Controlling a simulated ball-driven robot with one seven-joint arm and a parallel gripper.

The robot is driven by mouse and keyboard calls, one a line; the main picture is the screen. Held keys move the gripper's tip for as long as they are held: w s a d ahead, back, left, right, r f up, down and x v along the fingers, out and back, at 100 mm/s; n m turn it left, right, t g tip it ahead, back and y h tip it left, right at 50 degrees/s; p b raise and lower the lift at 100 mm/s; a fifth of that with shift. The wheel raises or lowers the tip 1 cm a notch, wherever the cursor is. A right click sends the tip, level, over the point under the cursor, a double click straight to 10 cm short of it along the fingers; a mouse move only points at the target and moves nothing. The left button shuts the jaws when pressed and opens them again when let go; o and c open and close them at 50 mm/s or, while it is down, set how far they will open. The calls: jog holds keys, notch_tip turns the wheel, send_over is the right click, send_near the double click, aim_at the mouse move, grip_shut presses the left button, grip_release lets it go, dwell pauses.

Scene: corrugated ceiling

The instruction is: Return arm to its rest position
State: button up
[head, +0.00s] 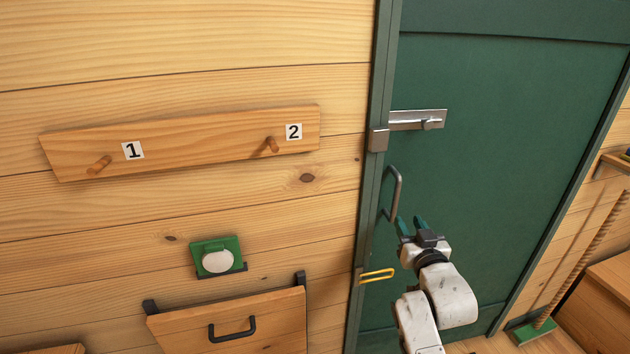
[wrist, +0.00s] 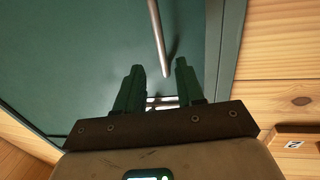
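My arm reaches up from the bottom of the head view in front of a green door (head: 500,130). My gripper (head: 409,221) is just below and right of the door's grey bar handle (head: 397,190). In the wrist view my gripper (wrist: 160,67) has its two green fingers spread apart. The handle (wrist: 158,40) shows between and beyond them, and nothing is clamped. I cannot tell whether a finger touches the handle. A metal slide bolt (head: 417,120) sits higher on the door, across from a catch on the frame.
A wooden peg board (head: 205,145) marked 1 and 2 is on the plank wall at left. Below are a green-backed round fitting (head: 217,258) and a wooden box front (head: 235,325). A broom (head: 580,255) stands at right.

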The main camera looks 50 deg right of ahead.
jog(key=s+a+f+n+g+y, duration=0.2)
jog(key=a+f+n+g+y, duration=0.45)
jog(key=a+f, duration=1)
jog(key=s+a+f+n+g+y, duration=0.1)
jog(key=s+a+f+g+y, duration=0.1)
jog(key=s+a, duration=0.5)
jog(key=s+a+f+g+y, duration=0.2)
jog(key=s+a+g+y, duration=0.1)
jog(key=s+a, duration=0.3)
jog(key=shift+s+a+n+g, duration=0.35)
jog(key=shift+a, duration=0.4)
jog(key=shift+y, duration=0.25)
